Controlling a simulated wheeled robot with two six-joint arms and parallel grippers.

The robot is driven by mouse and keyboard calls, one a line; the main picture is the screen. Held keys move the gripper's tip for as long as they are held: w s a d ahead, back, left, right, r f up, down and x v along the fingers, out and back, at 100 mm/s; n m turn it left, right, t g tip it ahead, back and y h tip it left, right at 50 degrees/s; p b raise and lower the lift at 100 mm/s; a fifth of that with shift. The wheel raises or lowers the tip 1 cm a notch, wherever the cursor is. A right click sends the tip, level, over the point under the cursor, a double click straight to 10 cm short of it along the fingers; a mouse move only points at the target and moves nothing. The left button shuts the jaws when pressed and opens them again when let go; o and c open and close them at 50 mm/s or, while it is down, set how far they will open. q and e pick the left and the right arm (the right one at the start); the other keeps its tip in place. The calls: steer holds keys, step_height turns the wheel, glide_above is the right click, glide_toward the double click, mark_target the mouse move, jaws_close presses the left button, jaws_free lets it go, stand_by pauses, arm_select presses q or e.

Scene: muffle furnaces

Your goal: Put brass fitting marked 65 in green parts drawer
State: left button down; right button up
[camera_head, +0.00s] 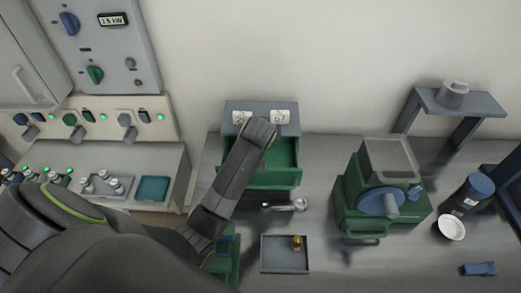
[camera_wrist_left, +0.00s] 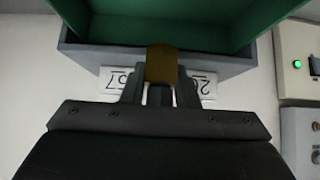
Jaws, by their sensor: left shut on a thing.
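The green parts drawer (camera_head: 288,158) stands pulled open below a grey cabinet top in the head view. Its green inside fills the top of the left wrist view (camera_wrist_left: 185,22). My left gripper (camera_wrist_left: 161,88) is shut on a brass fitting (camera_wrist_left: 161,65), with the drawer beyond it. No number shows on this fitting. In the head view my left arm reaches over the drawer and hides the gripper and the held fitting. Another brass fitting (camera_head: 297,242) stands in a grey tray (camera_head: 270,262); its marking is too small to read. My right gripper is not in view.
Two white number labels sit on the grey cabinet (camera_head: 259,107); the right one seems to read 67 (camera_head: 280,116). A green machine (camera_head: 350,205) stands to the right. A dark blue bottle (camera_head: 474,192), a white cup (camera_head: 452,228) and a grey stand (camera_head: 455,100) are farther right.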

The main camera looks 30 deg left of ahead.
arm_select(q)
steer(key=f, duration=0.3)
steer(key=shift+s+d+f, duration=0.15)
steer(key=shift+s+f, duration=0.2)
steer(key=shift+f, duration=0.05)
steer(key=shift+f+p, duration=0.3)
steer(key=shift+f, duration=0.05)
step_height(320, 180, down, 2)
steer(key=shift+w+f, duration=0.1)
steer(key=shift+f, duration=0.7)
steer(key=c, duration=1.6)
jaws_free()
steer(key=shift+f, duration=0.15)
steer(key=o, duration=0.5)
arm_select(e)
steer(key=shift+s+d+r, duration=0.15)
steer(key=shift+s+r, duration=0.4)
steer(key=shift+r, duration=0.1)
